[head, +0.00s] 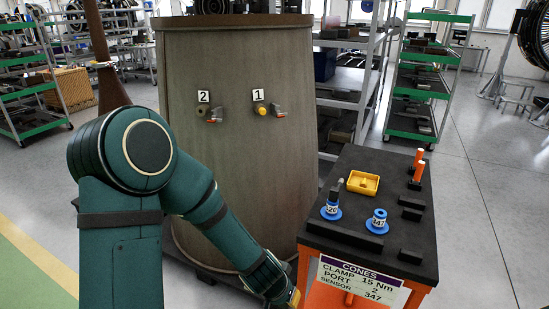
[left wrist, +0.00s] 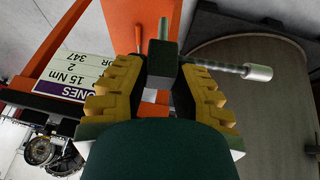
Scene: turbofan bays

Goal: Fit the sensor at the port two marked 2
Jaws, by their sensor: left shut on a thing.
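My left gripper (head: 293,298) is low by the front left of the orange cart; its tips barely show in the head view. In the left wrist view its yellow-padded fingers (left wrist: 160,85) are shut on a dark tool (left wrist: 163,55) with a thin upright rod and a side rod ending in a silver cylinder. Port two, marked 2 (head: 203,97), is on the large grey-brown casing (head: 235,165), with a small clamp (head: 215,115) beside it. The blue-flanged sensor 347 (head: 378,222) stands on the cart's black top (head: 345,175). My right gripper is out of view.
Another blue-flanged sensor (head: 331,211), a yellow tray (head: 362,182), black blocks and orange-handled tools (head: 419,158) are on the cart. Its sign (head: 360,283) reads clamp 15 Nm, port 2, sensor 347. Port 1 (head: 259,108) has a yellow cap.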

